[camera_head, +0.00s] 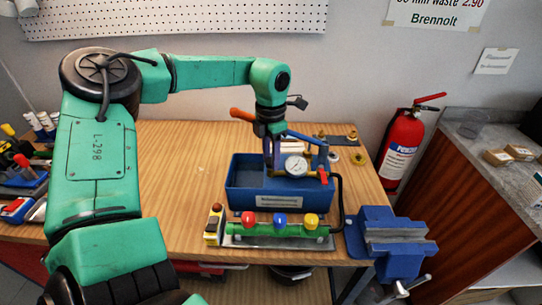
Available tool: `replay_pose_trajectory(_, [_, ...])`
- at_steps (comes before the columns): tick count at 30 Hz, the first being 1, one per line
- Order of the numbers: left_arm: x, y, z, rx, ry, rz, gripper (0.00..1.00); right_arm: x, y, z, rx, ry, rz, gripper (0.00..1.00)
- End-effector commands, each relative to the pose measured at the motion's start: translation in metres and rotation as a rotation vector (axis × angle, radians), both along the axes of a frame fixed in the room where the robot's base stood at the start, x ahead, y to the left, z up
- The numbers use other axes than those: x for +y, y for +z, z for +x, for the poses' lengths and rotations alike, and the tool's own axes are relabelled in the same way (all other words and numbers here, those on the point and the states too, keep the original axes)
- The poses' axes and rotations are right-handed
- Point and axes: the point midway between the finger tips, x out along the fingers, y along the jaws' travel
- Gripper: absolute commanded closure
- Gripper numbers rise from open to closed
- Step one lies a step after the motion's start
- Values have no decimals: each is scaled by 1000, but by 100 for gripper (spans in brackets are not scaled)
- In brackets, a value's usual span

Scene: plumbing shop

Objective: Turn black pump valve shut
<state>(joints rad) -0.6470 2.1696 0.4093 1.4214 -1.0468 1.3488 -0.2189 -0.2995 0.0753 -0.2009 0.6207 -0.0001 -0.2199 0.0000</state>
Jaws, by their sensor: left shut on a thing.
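The test pump is a blue open tank (243,187) with a white label, standing on the wooden bench. A round white pressure gauge (296,166) and a small red valve handle (322,176) sit on its right side. My left gripper (272,164) reaches down over the tank, just left of the gauge. It is shut on a part of the pump, which appears to be the black valve. The valve is hidden by the fingers, so its angle cannot be told. My right gripper is not in view.
A green manifold (266,230) with red, blue and yellow knobs lies in front of the tank. A blue vise (385,240) is at the right front, and an orange handle (242,115) rises behind the pump. Bench left of the tank is clear. A red extinguisher (401,145) hangs right.

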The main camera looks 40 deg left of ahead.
Motion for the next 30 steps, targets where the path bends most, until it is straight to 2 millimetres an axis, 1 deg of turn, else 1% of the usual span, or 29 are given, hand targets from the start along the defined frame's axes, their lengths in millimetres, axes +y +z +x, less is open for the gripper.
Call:
replay_pose_trajectory(8, [0,0,1,-2,-40,2,100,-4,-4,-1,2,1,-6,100])
replay_pose_trajectory(14, [0,-1,1,-3,-140,1,100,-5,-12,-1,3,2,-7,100])
replay_pose_trajectory(21, [0,0,1,-3,-339,2,100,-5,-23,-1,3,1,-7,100])
replay_pose_trajectory(30, [0,1,1,-5,-623,2,100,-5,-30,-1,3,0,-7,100])
